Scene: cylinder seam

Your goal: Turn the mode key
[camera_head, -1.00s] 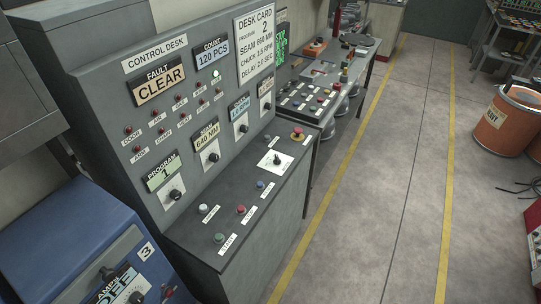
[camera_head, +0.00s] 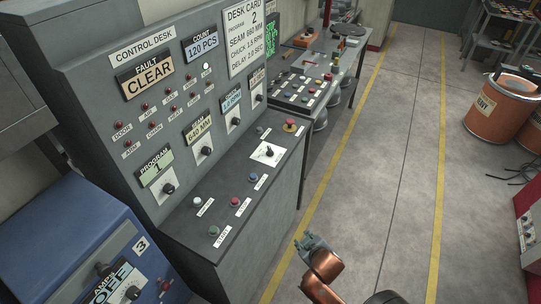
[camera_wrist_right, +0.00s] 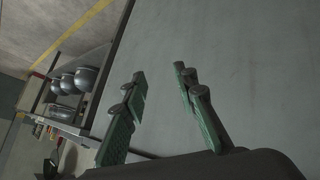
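The grey control desk (camera_head: 185,226) stands left of centre in the head view. On its sloping top, a black switch (camera_head: 268,152) sits on a white square plate; it looks like the mode key, but I cannot read its label. My right gripper (camera_head: 306,241) is in front of the desk's right side, below and apart from the switch, over the floor. In the right wrist view its green fingers (camera_wrist_right: 160,80) are spread with nothing between them. A plain grey surface lies beyond them. My left gripper is not in view.
White, red, blue and green buttons line the desk top, with a red emergency button (camera_head: 290,125) at its far end. The upright panel has several black knobs, including the program knob (camera_head: 168,188). A blue cabinet (camera_head: 75,240) stands at left.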

